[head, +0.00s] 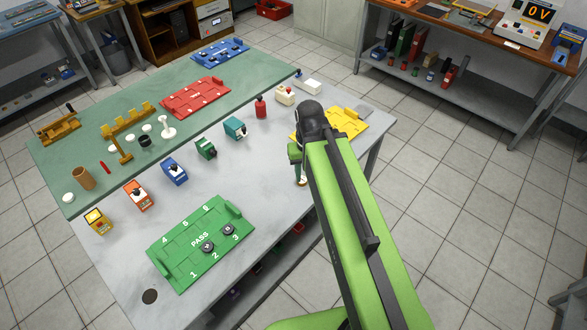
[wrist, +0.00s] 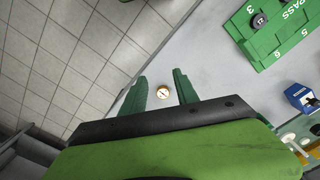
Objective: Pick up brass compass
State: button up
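The brass compass (wrist: 163,94) is a small round disc with a pale face and a brass rim, lying on the grey table. In the wrist view it shows between the two green fingers of my gripper (wrist: 159,75), nearer the right finger, with a gap on both sides. My gripper is open and empty. In the head view, the compass (head: 301,183) shows as a small pale and brass spot just below my gripper (head: 297,166), near the table's right edge. My arm covers part of that area. I cannot tell how high the fingers are above it.
A green tray marked PASS (head: 200,243) stands at the table's front. A yellow tray (head: 346,122) stands behind my arm. A blue device (head: 174,171), a green one (head: 206,148) and a red bottle (head: 261,107) stand to the left. The table around the compass is clear.

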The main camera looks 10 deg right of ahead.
aim_at(303, 182)
jog(key=u, duration=2.4)
jog(key=k, duration=0.9)
jog(key=z, duration=0.7)
jog(key=i, duration=1)
jog(key=u, duration=0.15)
